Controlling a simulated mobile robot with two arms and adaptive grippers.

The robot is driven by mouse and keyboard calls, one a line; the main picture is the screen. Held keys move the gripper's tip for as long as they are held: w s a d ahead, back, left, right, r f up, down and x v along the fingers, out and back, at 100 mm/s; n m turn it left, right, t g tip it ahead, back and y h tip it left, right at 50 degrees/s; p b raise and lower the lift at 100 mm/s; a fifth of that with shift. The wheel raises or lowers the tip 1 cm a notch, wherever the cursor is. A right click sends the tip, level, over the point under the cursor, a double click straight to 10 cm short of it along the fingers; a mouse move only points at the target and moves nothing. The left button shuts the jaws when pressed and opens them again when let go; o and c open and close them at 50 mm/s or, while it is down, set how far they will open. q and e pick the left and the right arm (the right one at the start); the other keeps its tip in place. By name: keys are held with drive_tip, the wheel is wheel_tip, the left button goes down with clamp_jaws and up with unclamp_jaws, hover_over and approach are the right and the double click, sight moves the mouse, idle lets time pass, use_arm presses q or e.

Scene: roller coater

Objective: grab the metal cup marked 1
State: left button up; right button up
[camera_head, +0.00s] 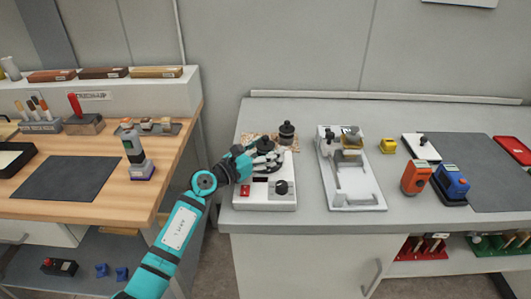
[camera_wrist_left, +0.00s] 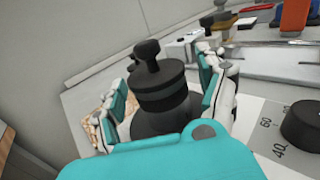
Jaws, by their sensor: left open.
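I cannot make out a metal cup or a mark 1 in either view. A dark, round, stepped object with a knob on top (camera_wrist_left: 160,85) stands upright between the fingers of my left gripper (camera_wrist_left: 165,95) in the left wrist view. A similar dark knobbed object (camera_head: 286,130) shows just behind the gripper in the head view. My left gripper (camera_head: 262,159) is open, above the white device with a dial and red switch (camera_head: 262,200). Gaps show beside the dark object, so I see no grip on it. My right gripper is in neither view.
To the right stand a white metal frame device (camera_head: 355,188), a yellow block (camera_head: 387,146), an orange device (camera_head: 415,178) and a blue device (camera_head: 452,182). A wooden bench (camera_head: 85,205) is on the left, past a gap. The grey bench front is clear.

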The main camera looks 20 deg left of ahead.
use_arm(q)
drive_tip(key=c, duration=1.5)
drive_tip(key=shift+r, duration=0.1)
clamp_jaws()
